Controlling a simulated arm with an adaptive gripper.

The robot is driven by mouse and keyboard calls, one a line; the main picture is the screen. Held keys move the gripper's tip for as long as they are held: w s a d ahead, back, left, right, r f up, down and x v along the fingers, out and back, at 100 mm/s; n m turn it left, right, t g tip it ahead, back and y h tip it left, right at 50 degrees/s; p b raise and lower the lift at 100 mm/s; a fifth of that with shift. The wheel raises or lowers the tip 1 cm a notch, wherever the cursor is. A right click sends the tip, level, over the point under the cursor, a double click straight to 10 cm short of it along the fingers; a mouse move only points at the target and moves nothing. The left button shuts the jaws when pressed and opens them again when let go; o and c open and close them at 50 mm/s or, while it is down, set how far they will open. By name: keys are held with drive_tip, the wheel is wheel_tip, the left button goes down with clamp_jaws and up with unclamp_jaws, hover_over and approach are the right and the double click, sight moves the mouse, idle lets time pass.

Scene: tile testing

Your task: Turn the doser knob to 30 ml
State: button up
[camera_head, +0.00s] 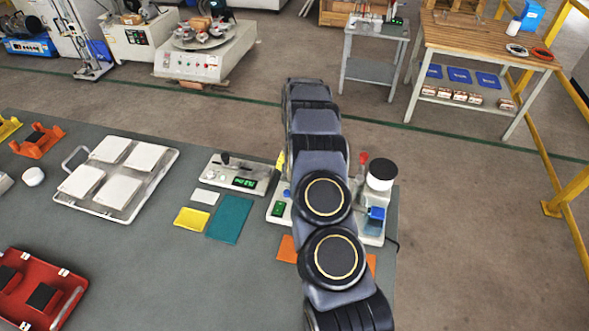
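A white bench device (372,228) stands at the right end of the grey-green table, partly behind my arm. It has a white cylinder with a dark top (381,175) and a blue part (376,214). Beside it is a red-topped upright piece (362,167). Another device with a green display (278,209) shows just left of my arm, mostly covered by it. I cannot tell which of these is the doser, and no knob or ml reading can be made out. My arm crosses the view from the bottom right upward. My gripper cannot be seen.
A flat instrument with a green display (240,174) stands left of my arm. Yellow (192,219), white and teal (230,219) pads lie near it. A tray with white tiles (150,192) and a red case (38,292) are further left. The front middle of the table is clear.

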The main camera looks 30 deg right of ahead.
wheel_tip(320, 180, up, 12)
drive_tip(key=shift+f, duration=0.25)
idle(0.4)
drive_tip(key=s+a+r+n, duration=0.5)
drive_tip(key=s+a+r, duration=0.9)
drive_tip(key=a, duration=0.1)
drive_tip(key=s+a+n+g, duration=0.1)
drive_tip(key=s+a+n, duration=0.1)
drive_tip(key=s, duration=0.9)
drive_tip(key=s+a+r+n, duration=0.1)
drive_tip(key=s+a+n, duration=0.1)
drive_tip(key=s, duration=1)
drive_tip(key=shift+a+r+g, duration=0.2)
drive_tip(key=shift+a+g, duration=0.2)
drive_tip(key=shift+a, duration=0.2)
